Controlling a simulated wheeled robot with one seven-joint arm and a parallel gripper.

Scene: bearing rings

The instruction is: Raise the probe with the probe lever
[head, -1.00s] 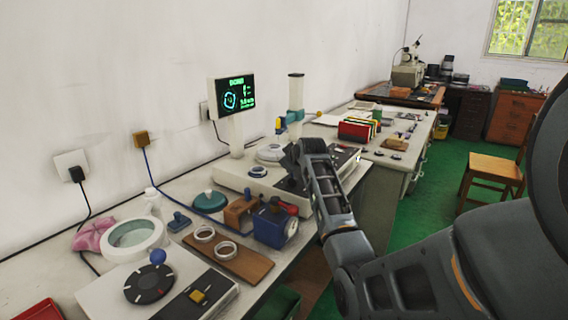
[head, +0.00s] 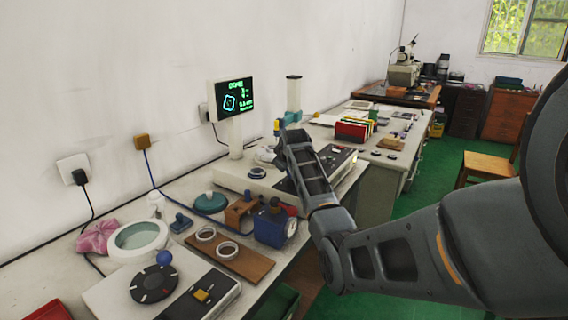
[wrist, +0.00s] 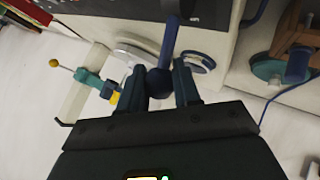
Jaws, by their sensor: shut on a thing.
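My gripper (wrist: 163,88) is shut on the dark blue ball knob (wrist: 158,83) of the probe lever in the wrist view, one finger on each side. The lever's blue rod (wrist: 170,42) runs from the knob toward the dark panel of the instrument. In the head view my gripper (head: 287,147) is over the white instrument (head: 232,178), and my arm hides the lever. The probe's teal carriage (head: 291,118) sits on a pale column, with a blue and yellow part beside it. The carriage also shows in the wrist view (wrist: 88,78). The probe tip's height is unclear.
A screen (head: 231,100) with a green trace stands behind the instrument. In front are a wooden board (head: 240,262) with two rings, a blue box-shaped device (head: 270,227) and a second machine with a blue ball knob (head: 164,257). Clear floor (head: 400,215) lies to the right.

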